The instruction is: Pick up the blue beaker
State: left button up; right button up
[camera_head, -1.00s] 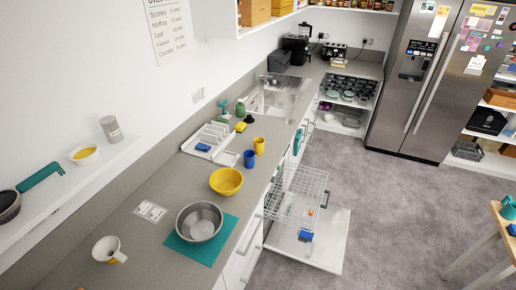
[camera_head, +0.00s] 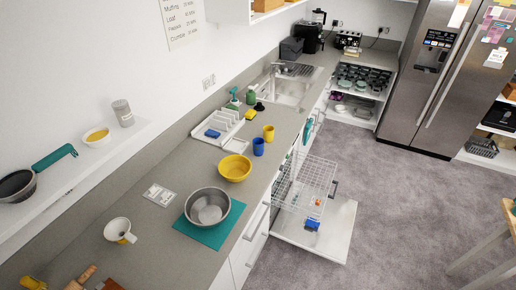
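A small blue beaker (camera_head: 258,147) stands upright on the grey counter (camera_head: 165,218). It is just in front of a yellow beaker (camera_head: 268,132) and behind a yellow bowl (camera_head: 234,168). A white dish rack (camera_head: 221,127) is to its left, and the counter's front edge is close on its right. Neither of my grippers shows in the head view.
A metal bowl (camera_head: 208,207) sits on a teal mat (camera_head: 186,229) on the near counter. A wire basket (camera_head: 308,183) is pulled out over an open white drawer (camera_head: 342,240) beside the counter. A white shelf (camera_head: 142,130) runs along the left wall. Carpet on the right is largely clear.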

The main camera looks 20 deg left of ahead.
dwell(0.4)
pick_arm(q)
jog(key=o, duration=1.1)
